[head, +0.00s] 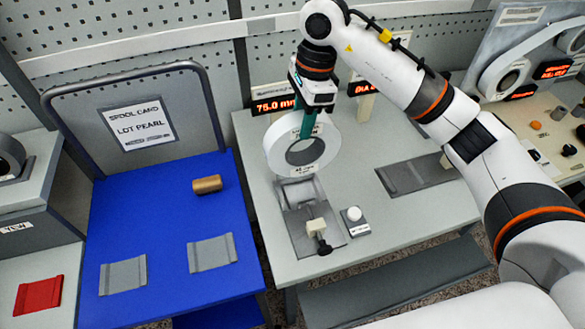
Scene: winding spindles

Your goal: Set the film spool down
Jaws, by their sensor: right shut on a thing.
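The film spool (274,149) is a white ring-shaped roll with a dark centre and small labels on its face. My right gripper (306,126), with teal fingers, is shut on its upper right rim. The spool is upright over the grey table (375,215), above a grey cradle-like fixture (299,191); whether it touches the fixture I cannot tell. My left gripper is not in view.
A blue cart (167,218) at left bears a bronze cylinder (207,184) and two grey pads. A clamp (318,235) and a white button (354,214) are in front of the fixture. A dark grey pad (414,174) lies to the right, near a control panel (545,125).

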